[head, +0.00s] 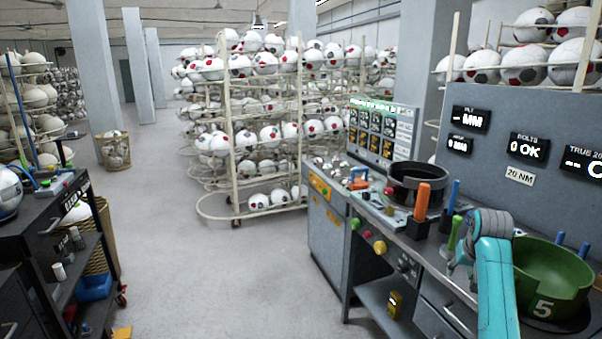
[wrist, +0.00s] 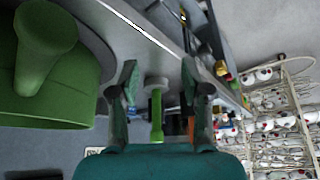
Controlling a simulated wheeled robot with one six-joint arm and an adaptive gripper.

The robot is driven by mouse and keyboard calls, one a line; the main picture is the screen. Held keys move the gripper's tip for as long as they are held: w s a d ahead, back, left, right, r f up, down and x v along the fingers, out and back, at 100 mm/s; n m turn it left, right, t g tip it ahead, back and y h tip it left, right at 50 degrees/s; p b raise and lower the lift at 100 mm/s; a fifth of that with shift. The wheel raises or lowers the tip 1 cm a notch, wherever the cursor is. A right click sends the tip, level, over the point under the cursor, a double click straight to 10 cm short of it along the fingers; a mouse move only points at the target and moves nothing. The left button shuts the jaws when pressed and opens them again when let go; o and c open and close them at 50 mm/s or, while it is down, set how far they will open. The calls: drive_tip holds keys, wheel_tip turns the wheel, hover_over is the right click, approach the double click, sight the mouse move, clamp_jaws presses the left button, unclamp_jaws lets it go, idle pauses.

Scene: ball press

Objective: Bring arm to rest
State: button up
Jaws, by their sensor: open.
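My teal arm (head: 495,285) rises at the lower right of the head view, in front of the workbench and beside the green bowl. My gripper (wrist: 162,78) shows in the wrist view with its two dark fingers spread apart and nothing held between them. In that view a green-handled tool (wrist: 157,115) appears beyond the gap between the fingers; I cannot tell how far away it is. In the head view the gripper is mostly hard to make out beside the arm.
A green bowl marked 5 (head: 550,280) sits right of my arm. Orange (head: 422,200), green (head: 457,232) and blue (head: 453,196) handles stand upright on the workbench (head: 330,232). A dark cart (head: 50,222) is at left. Ball racks (head: 235,150) stand behind. The middle floor is clear.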

drive_tip(key=s+a+f+t, duration=0.1)
drive_tip(key=s+a+f, duration=0.1)
drive_tip(key=f, duration=0.4)
drive_tip(key=s+a+f, duration=0.2)
drive_tip(key=a+f, duration=0.1)
drive_tip(key=f, duration=0.4)
drive_tip(key=s+a+f+n+t, duration=0.1)
drive_tip(key=s+a+f+t, duration=0.1)
drive_tip(key=s+a+f, duration=0.6)
drive_tip(key=s+a+f+n+t, duration=0.1)
drive_tip(key=s+a+f, duration=0.3)
drive_tip(key=s+f, duration=0.85)
drive_tip(key=s+a+r+t, duration=0.1)
drive_tip(key=s+a+r, duration=0.1)
drive_tip(key=s, duration=0.6)
drive_tip(key=s+a+r+t, duration=0.1)
drive_tip(key=s+a+r, duration=0.1)
drive_tip(key=s, duration=0.6)
drive_tip(key=s+a+r+t, duration=0.1)
drive_tip(key=s+a+r, duration=0.15)
drive_tip(key=s, duration=0.55)
drive_tip(key=s+a+r+n+t+y, duration=0.1)
drive_tip(key=s+a+r+t, duration=0.1)
drive_tip(key=s+r, duration=1.3)
drive_tip(key=shift+s+a+r+n+t+y, duration=0.2)
drive_tip(key=shift+s+r+n+t+y, duration=0.15)
drive_tip(key=shift+r, duration=0.2)
